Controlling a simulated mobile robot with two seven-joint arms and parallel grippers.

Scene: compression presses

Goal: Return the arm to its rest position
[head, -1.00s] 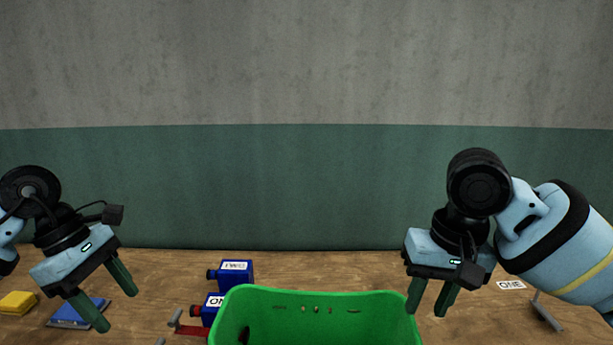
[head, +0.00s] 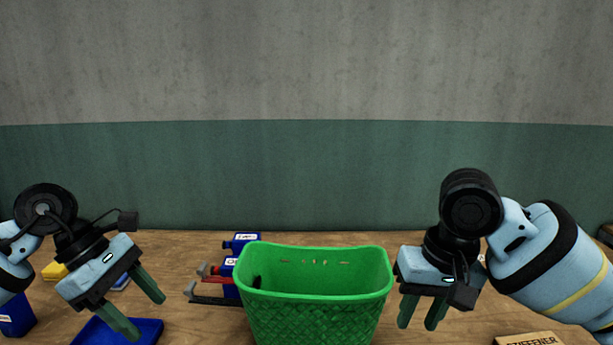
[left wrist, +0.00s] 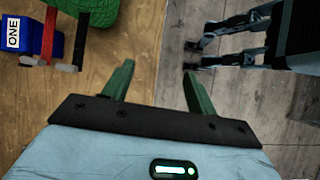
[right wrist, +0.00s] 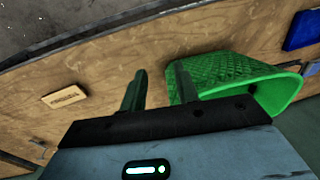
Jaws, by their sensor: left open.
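My left gripper (head: 142,307) is open and empty above the left part of the table, over a blue tray (head: 152,328). Its two green fingers also show spread apart in the left wrist view (left wrist: 158,85), with nothing between them. My right gripper (head: 422,313) hangs just right of the green basket, its fingers a little apart. In the right wrist view (right wrist: 158,88) the gap between those fingers is empty, with the basket behind and beside one finger.
A green basket (head: 315,297) stands at the table's front middle. A yellow block (head: 55,270) lies far left. A lettered wooden block (head: 530,340) lies front right. The wall (head: 300,175) closes the back.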

